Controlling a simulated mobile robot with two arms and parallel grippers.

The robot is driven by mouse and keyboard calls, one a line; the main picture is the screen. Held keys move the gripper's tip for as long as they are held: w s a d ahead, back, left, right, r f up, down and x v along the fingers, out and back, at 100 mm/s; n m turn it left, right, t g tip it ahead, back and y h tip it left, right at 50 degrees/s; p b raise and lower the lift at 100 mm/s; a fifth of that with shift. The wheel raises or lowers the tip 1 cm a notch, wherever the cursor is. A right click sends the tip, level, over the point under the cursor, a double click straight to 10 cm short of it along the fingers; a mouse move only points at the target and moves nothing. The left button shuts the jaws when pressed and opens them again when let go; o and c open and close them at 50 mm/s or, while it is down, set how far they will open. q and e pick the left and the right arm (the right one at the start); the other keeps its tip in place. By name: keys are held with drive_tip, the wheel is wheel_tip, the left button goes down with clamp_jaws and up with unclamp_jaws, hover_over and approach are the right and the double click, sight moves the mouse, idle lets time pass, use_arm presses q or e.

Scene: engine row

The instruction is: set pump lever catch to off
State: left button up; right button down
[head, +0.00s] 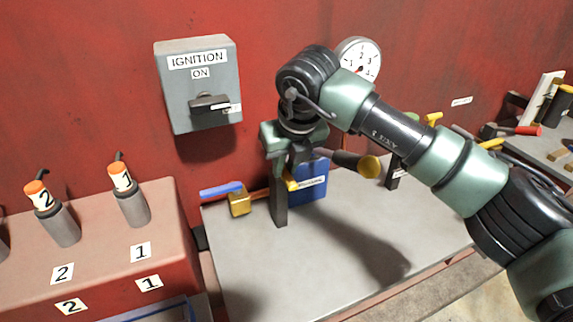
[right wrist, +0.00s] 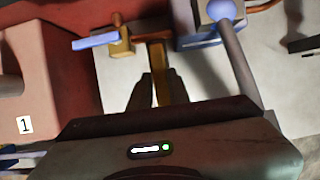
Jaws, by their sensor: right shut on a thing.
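My right gripper (head: 292,177) is over the grey bench, pointing down and shut on a narrow yellow piece (head: 291,184). It looks like the pump lever catch, but its label and setting cannot be read. In the right wrist view the yellow piece (right wrist: 160,72) lies between the fingers of my right gripper (right wrist: 159,90). My left gripper is not in view.
A brass valve (head: 240,204) with a blue handle is close on the left. The ignition box (head: 180,115) and a gauge (head: 358,60) are on the red wall. A red block (head: 100,225) with numbered plugs is at left. The front of the bench (head: 300,265) is clear.

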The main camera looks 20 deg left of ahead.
sight(291, 182)
drive_tip(key=c, duration=1.3)
unclamp_jaws()
drive_tip(key=b+v, duration=0.1)
drive_tip(key=v, duration=0.7)
drive_tip(key=shift+f, duration=0.1)
